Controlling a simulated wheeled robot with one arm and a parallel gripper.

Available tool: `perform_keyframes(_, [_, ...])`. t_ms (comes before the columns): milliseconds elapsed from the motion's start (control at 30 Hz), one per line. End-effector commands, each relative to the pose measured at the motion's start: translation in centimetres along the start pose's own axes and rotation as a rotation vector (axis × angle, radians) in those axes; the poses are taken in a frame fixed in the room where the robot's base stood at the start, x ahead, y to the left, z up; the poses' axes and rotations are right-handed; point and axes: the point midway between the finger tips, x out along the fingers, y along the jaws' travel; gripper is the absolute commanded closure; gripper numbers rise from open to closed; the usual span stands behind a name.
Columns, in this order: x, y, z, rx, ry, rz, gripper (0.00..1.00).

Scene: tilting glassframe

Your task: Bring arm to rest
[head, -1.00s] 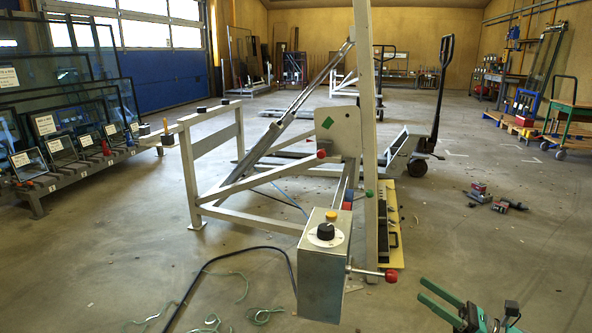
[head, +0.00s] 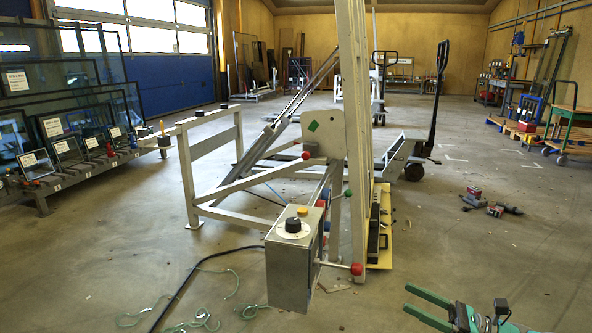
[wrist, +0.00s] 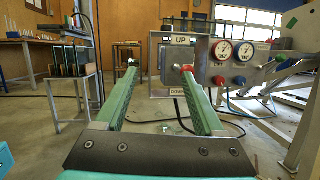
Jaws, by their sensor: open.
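My gripper (head: 428,308) shows at the bottom right of the head view, with green fingers apart and nothing between them. In the wrist view my gripper (wrist: 156,72) is open, its two green fingers reaching forward. Beyond them is a metal control box (wrist: 178,52) with an UP label above and a DOWN label below. A red-knobbed lever (head: 356,269) sticks out from the box (head: 290,275) in the head view. In the wrist view the right fingertip overlaps the red knob; I cannot tell whether they touch. The grey tilting frame (head: 352,120) stands upright behind the box.
Two gauges (wrist: 233,50) sit right of the box in the wrist view. Hoses and green cord (head: 200,318) lie on the floor. Power tools (head: 490,202) lie at the right. A pallet jack (head: 437,100) stands behind the frame. Floor at the right is mostly clear.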

Motion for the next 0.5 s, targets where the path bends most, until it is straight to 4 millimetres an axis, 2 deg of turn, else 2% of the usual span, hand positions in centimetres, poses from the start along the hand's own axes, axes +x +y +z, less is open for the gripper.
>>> perform_keyframes(267, [5.6, 4.8, -0.2, -0.085, 0.133, 0.191, 0.29])
perform_keyframes(367, [8.0, 7.8, -0.5, -0.139, 0.208, 0.299, 0.29])
perform_keyframes(500, [10.8, 13.0, -1.4, -0.24, 0.331, 0.485, 0.29])
